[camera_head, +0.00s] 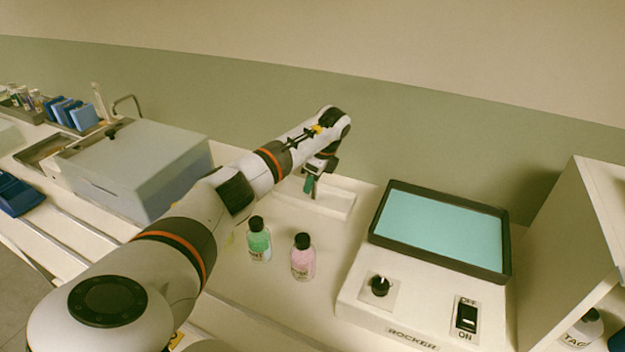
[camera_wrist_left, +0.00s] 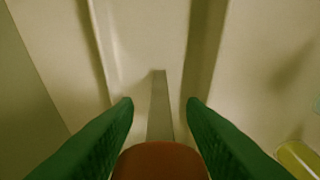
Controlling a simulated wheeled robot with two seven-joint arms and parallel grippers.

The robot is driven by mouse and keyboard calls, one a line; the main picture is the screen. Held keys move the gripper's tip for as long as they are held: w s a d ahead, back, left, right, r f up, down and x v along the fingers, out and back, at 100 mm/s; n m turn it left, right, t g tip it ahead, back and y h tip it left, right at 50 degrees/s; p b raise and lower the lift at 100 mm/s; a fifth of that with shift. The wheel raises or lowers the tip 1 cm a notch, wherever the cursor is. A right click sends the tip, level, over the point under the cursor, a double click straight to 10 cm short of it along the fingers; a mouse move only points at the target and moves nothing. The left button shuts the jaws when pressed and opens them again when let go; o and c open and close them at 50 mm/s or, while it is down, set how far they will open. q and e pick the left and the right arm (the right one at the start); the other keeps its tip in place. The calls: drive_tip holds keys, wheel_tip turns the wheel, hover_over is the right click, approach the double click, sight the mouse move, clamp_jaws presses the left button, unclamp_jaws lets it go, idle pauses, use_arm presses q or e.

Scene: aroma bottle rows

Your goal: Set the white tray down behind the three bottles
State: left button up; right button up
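The white tray (camera_head: 338,203) lies near the back wall, behind the bottles, and looks flat on the counter. My left gripper (camera_head: 310,185) is over its left part. In the left wrist view the tray (camera_wrist_left: 125,40) runs away beyond my two green fingers (camera_wrist_left: 160,102). The fingers are apart, with a thin upright strip between them and visible gaps on both sides. A green bottle (camera_head: 259,242) and a pink bottle (camera_head: 303,259) stand upright with black caps. A yellow object, possibly the third bottle, shows at the lower right (camera_wrist_left: 298,160); my arm mostly hides that area in the head view.
A large grey box (camera_head: 135,165) stands left. A white device with a teal screen (camera_head: 440,230) stands right of the bottles, and a shelf unit (camera_head: 575,230) is at the far right. The counter in front of the tray is partly clear.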

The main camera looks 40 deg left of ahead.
use_arm(q)
drive_tip(key=shift+o, duration=1)
drive_tip(key=shift+r, duration=0.25)
drive_tip(key=b+v, duration=0.1)
drive_tip(key=v, duration=1.1)
drive_tip(key=shift+f, duration=0.1)
